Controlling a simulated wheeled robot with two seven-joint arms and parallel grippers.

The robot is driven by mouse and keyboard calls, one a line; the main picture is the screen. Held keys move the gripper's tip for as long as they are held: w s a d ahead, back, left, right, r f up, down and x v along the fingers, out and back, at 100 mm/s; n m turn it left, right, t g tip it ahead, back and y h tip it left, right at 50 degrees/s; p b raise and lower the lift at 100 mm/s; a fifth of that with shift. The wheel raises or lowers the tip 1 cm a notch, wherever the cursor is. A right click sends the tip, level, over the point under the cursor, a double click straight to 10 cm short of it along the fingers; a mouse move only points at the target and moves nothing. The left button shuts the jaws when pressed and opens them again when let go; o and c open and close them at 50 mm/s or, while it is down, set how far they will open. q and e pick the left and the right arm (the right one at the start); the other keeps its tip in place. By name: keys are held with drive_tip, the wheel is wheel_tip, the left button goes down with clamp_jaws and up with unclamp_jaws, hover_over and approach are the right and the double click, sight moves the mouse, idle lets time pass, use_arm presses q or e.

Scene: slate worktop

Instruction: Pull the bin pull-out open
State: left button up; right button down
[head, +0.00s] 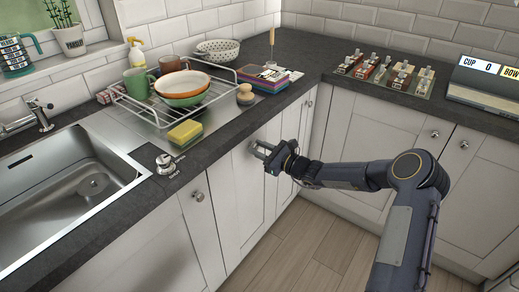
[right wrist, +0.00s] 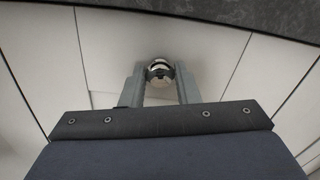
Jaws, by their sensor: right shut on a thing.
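My right gripper (head: 260,150) is at the upper part of a narrow white cabinet front (head: 245,190) under the worktop, which I take to be the bin pull-out. In the right wrist view the gripper's two fingers (right wrist: 159,84) are shut on a round shiny metal knob (right wrist: 159,67), one finger on each side. The front (right wrist: 110,45) fills the view behind the knob and looks flush with its neighbours. The bin inside is hidden. In the head view the gripper covers the knob. My left gripper is not in view.
A sink (head: 70,190) and a dish rack (head: 175,95) with bowls and mugs are on the worktop above. Other knobbed cabinet fronts (head: 372,150) stand along the right-hand run. The wooden floor (head: 300,245) before the front is clear, with my right arm above it.

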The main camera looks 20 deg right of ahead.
drive_tip(key=shift+s+d, duration=0.1)
drive_tip(key=p+v, duration=0.3)
drive_tip(key=v, duration=2.8)
drive_tip(key=shift+f, duration=0.1)
drive_tip(key=c, duration=1.1)
unclamp_jaws()
drive_tip(key=v, duration=0.7)
drive_tip(key=shift+s+d, duration=0.25)
drive_tip(key=shift+s, duration=0.05)
